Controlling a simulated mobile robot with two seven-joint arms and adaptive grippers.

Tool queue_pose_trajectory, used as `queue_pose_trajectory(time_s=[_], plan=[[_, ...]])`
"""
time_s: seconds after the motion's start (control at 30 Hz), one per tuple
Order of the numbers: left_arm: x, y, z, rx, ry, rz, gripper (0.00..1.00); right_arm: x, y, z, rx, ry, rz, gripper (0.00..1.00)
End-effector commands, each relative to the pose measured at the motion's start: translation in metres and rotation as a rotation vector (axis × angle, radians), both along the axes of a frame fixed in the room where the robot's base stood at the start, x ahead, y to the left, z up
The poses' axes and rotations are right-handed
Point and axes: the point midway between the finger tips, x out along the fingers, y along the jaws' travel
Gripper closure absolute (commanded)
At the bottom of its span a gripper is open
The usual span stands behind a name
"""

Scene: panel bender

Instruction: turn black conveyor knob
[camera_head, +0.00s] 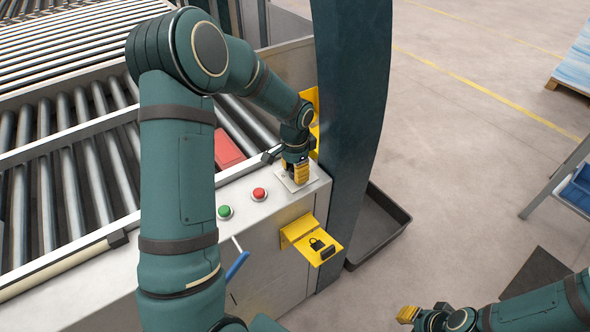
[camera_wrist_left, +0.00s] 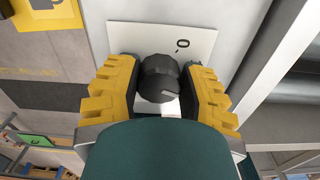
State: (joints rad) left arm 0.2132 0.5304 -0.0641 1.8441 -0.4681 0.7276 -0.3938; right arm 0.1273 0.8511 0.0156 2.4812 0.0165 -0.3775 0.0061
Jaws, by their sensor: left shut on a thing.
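The black conveyor knob (camera_wrist_left: 160,80) sits on a white label plate (camera_wrist_left: 205,42) in the left wrist view. The plate carries a small mark like a 0, and the knob has a light pointer line on its face. My left gripper (camera_head: 296,178) reaches down to the plate on the conveyor's side panel; it also shows in the left wrist view (camera_wrist_left: 160,88). Its two yellow fingers stand on either side of the knob and are shut on it. In the head view the gripper hides the knob. My right gripper (camera_head: 408,314) is at the bottom right, away from the panel; its jaw opening is unclear.
A green button (camera_head: 225,212) and a red button (camera_head: 259,194) are on the panel left of the knob. A yellow bracket with a padlock (camera_head: 316,243) juts from the front. A dark green post (camera_head: 350,100) stands close right of the gripper. A red block (camera_head: 228,150) lies on the rollers.

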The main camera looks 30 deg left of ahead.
Motion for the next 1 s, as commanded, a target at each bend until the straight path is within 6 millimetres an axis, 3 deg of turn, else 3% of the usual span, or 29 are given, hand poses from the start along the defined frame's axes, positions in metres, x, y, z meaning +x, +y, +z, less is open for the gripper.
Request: queue_pose_trajectory(time_s=[0.4,0.43,0.5,0.83,1.0], plan=[[-0.001,-0.001,-0.002,-0.001,0.004,-0.008,0.94,0.000,0.000,0.000,0.000,0.000,0.000,0.75],[-0.001,-0.001,-0.002,-0.001,0.004,-0.008,0.53,0.000,0.000,0.000,0.000,0.000,0.000,0.75],[-0.001,-0.001,-0.002,-0.001,0.004,-0.008,0.28,0.000,0.000,0.000,0.000,0.000,0.000,0.75],[0.000,0.000,0.000,0.000,0.001,-0.007,0.26,0.000,0.000,0.000,0.000,0.000,0.000,0.75],[0.001,0.000,0.016,0.000,-0.002,-0.007,0.26,0.000,0.000,0.000,0.000,0.000,0.000,0.75]])
